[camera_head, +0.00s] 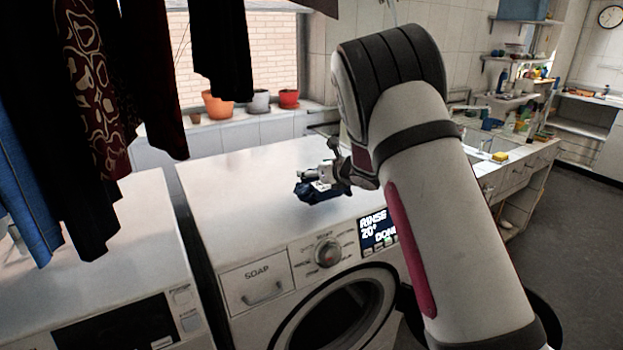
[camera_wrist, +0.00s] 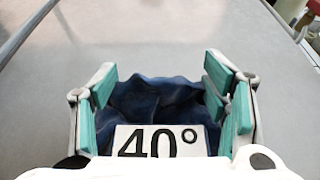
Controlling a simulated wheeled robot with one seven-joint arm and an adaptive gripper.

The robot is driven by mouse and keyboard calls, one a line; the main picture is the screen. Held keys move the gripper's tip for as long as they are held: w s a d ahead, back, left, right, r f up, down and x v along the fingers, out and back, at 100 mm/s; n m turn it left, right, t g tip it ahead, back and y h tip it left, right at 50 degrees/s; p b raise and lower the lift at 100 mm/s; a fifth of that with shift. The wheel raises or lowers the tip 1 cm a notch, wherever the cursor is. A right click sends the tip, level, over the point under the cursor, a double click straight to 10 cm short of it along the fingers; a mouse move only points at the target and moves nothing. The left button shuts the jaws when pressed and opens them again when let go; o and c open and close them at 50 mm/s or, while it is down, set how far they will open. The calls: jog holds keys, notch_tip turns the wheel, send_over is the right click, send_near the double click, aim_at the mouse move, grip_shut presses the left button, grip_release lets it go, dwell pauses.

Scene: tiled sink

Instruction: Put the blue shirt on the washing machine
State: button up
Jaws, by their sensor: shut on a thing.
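The blue shirt (camera_head: 316,192) is a small crumpled dark blue bundle over the top of the washing machine (camera_head: 250,190), near its front edge. My gripper (camera_head: 328,183) is above the bundle with its fingers around it. In the wrist view the blue cloth (camera_wrist: 158,100) lies between the green finger pads of my gripper (camera_wrist: 160,105), with a white "40°" label (camera_wrist: 160,140) at its near side. The gripper is shut on the shirt. I cannot tell whether the cloth touches the machine top.
A second white machine (camera_head: 110,230) stands at the left, with a dark gap between. Dark clothes (camera_head: 90,100) and a blue garment (camera_head: 22,190) hang at the upper left. Flower pots (camera_head: 217,105) line the windowsill. A sink counter (camera_head: 500,165) is at the right. Most of the machine top is clear.

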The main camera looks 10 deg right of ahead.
aim_at(312, 179)
jog(key=shift+w+a+f, duration=0.1)
jog(key=shift+w+a, duration=0.15)
jog(key=shift+w, duration=0.65)
jog(key=shift+w+a+f, duration=0.1)
jog(key=shift+w+f, duration=0.1)
jog(key=shift+f, duration=0.05)
jog(key=shift+f+p, duration=0.3)
jog(key=shift+f, duration=1.2)
jog(key=shift+f, duration=0.15)
jog(key=o, duration=1.3)
